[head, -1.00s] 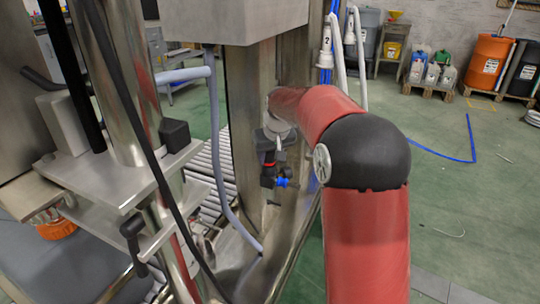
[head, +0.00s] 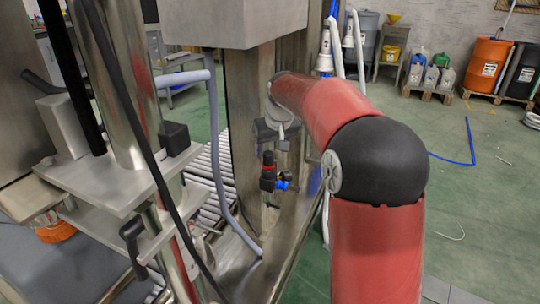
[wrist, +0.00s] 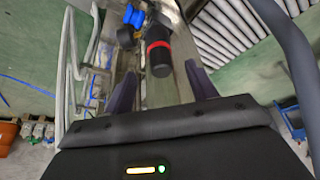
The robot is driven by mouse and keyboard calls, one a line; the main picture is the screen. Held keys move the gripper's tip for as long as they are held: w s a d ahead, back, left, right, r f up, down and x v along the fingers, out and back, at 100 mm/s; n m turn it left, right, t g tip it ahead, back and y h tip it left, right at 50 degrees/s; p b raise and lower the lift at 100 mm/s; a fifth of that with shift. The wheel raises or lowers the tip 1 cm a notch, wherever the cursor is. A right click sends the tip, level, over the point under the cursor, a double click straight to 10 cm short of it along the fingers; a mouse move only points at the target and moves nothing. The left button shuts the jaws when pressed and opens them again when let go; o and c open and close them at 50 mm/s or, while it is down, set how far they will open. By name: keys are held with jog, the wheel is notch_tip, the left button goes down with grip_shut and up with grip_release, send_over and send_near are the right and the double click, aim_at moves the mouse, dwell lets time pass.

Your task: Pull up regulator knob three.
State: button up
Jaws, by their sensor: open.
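One regulator with a black knob, a red ring and a blue fitting (head: 268,175) is mounted on the steel column. It also shows in the wrist view (wrist: 158,55), its black knob end pointing toward the space between my fingers. No number is readable on it. My gripper (wrist: 162,88) is open and empty, its two dark fingers spread on either side of the knob's line, with the knob end just beyond them. In the head view my gripper (head: 278,133) is just above the regulator, and its fingertips are hard to make out.
The steel column (head: 250,130) stands directly behind the regulator. A grey hose (head: 214,140) hangs to its left, beside a roller conveyor (head: 205,175). A steel clamp frame (head: 120,175) fills the left foreground. Open green floor lies to the right.

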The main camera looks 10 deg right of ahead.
jog(key=v, duration=0.3)
jog(key=s+r, duration=0.2)
jog(key=s, duration=1.7)
jog(key=s+f+m, duration=0.1)
jog(key=s+f, duration=0.2)
jog(key=s, duration=0.5)
jog(key=s+f+t, duration=0.1)
jog(key=s+f, duration=0.3)
jog(key=s, duration=0.4)
jog(key=shift+m+h, duration=0.4)
